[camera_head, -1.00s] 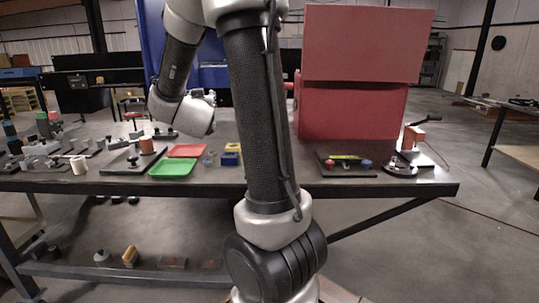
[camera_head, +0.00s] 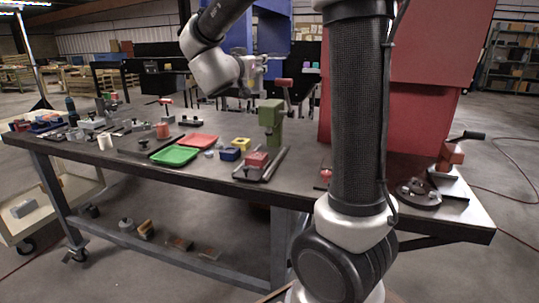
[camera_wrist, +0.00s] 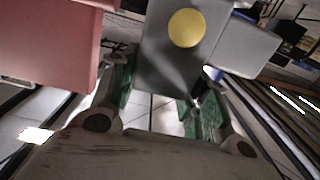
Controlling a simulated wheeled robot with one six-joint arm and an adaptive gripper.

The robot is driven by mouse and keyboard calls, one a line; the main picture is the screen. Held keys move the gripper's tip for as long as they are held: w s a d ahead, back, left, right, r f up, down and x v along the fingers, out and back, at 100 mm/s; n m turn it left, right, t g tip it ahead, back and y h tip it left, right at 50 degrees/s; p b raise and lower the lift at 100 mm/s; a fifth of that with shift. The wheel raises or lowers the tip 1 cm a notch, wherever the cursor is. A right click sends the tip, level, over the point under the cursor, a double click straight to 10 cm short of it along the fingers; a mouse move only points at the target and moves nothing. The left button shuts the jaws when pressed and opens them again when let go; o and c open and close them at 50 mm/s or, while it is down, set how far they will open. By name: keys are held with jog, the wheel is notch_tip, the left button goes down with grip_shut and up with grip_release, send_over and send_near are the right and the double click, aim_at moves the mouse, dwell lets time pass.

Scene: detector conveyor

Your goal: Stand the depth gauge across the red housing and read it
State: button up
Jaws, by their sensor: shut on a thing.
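My gripper (camera_wrist: 160,95) is shut on a grey block-like body with a round yellow face (camera_wrist: 186,28), which I take to be the depth gauge. It sits between the green finger pads, and its lower end is hard to make out. In the head view my gripper (camera_head: 256,68) is raised above the back of the bench, and the gauge is too small to tell there. A red block (camera_head: 257,159), likely the red housing, sits on a dark fixture beside a green press, well below my gripper. A large red shape (camera_wrist: 45,45) fills the wrist view's left; I cannot tell what it is.
The green press (camera_head: 271,118) has a red-handled lever. Green (camera_head: 175,156) and red (camera_head: 200,140) trays and blue (camera_head: 229,154) and yellow blocks lie left of it. A tall red cabinet (camera_head: 430,110) stands right, partly behind my arm. The bench front edge (camera_head: 150,172) is mostly clear.

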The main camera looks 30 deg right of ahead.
notch_tip(320, 180, down, 19)
jog(key=shift+s+d+r, duration=0.2)
jog(key=shift+s, duration=0.05)
dwell(0.4)
jog(key=shift+f, duration=0.6)
jog(key=o, duration=1.4)
jog(key=shift+o, duration=0.2)
